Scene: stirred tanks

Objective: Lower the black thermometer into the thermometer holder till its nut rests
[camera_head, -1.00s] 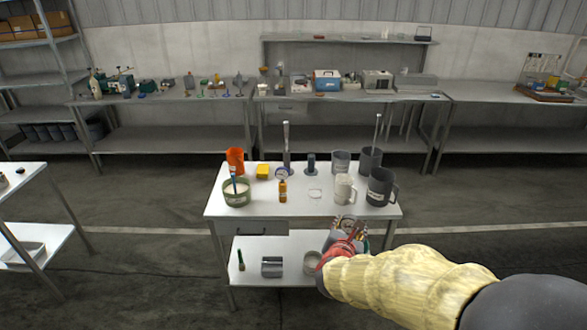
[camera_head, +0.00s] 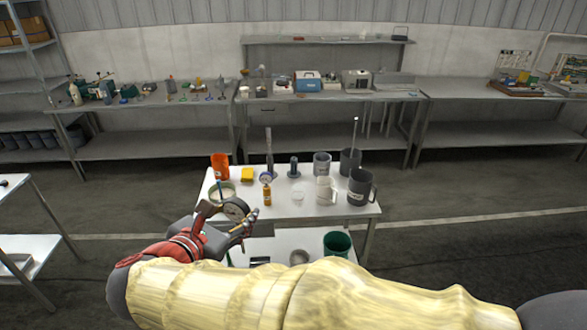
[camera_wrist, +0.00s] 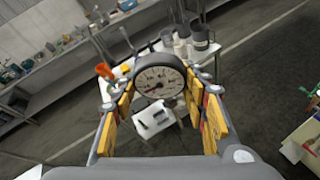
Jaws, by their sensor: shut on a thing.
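The black thermometer is a round white dial with a black rim (camera_head: 236,209). My gripper (camera_head: 228,216) is shut on it, in front of the white table's left front part. In the wrist view the dial (camera_wrist: 158,80) faces the camera between the yellow finger pads; its stem is hidden behind it. I cannot tell for certain which thing is the thermometer holder. A short dark cylinder on a round base (camera_head: 294,168) stands mid-table, apart from my gripper. Left of it stands a tall grey cylinder (camera_head: 269,147), with a second small dial (camera_head: 265,178) near its foot.
The white table (camera_head: 325,209) also bears an orange mug (camera_head: 220,166), a yellow block (camera_head: 247,175), an orange bottle (camera_head: 267,196), a dark jug (camera_head: 360,187) and other vessels. A bowl (camera_head: 221,191) is partly behind my gripper. A green bucket (camera_head: 337,244) shows low down.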

